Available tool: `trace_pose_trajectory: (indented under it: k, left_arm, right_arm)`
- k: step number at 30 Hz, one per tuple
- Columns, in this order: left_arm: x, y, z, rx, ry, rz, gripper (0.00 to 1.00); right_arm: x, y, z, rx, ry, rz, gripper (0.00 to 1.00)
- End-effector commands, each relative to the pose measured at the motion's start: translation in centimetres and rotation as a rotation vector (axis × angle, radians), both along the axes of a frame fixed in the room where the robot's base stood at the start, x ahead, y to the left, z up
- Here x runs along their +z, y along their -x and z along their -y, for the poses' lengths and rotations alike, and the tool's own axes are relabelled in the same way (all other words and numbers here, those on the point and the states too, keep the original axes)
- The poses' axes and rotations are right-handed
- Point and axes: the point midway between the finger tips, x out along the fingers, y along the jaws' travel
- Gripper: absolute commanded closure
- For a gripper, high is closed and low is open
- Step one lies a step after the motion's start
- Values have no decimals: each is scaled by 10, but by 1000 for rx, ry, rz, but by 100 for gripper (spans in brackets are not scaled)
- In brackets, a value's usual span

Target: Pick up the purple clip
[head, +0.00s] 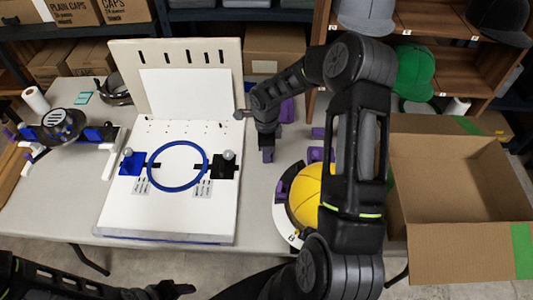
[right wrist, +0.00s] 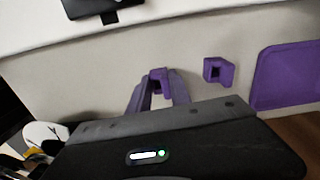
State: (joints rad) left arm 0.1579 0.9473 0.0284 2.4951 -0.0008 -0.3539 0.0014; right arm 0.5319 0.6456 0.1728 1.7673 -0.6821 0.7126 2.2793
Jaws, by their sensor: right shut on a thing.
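My right gripper (head: 267,155) reaches down to the table just right of the white board in the head view. In the right wrist view its fingers (right wrist: 158,92) are shut on a small purple clip (right wrist: 160,78), which shows between the fingertips. I cannot tell whether the clip touches the table. A second purple clip (right wrist: 219,70) lies apart on the table to the right in that view. My left gripper (head: 172,289) is low at the bottom edge of the head view, and its finger opening is unclear.
A purple tray (right wrist: 287,78) lies near the second clip. The white board (head: 130,212) holds a blue hoop (head: 151,182). A yellow cap (head: 306,194) sits right of it, beside purple pieces (head: 318,132). An open cardboard box (head: 455,255) stands at right.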

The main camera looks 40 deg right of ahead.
Motion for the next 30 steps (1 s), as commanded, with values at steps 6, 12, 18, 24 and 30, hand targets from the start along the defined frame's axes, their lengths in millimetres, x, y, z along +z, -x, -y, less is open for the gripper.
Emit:
trace_pose_trajectory:
  k: [6, 12, 18, 24, 30]
  left_arm:
    - [-6, 0, 0, -1, 1, 1, 42]
    - [-12, 0, 0, -1, 1, 1, 42]
    - [-15, -1, 0, 0, 1, 2, 42]
    - [-15, -1, 0, 0, 1, 2, 42]
    - [-14, -1, 0, 0, 1, 2, 42]
  right_arm:
    - [30, -1, 1, 0, 3, 4, 100]
    - [70, -1, 0, 1, 2, 5, 100]
    - [93, 0, 0, 1, 1, 2, 100]
    - [96, 0, 0, 0, -1, -1, 100]
    - [96, 0, 0, 0, 0, 0, 100]
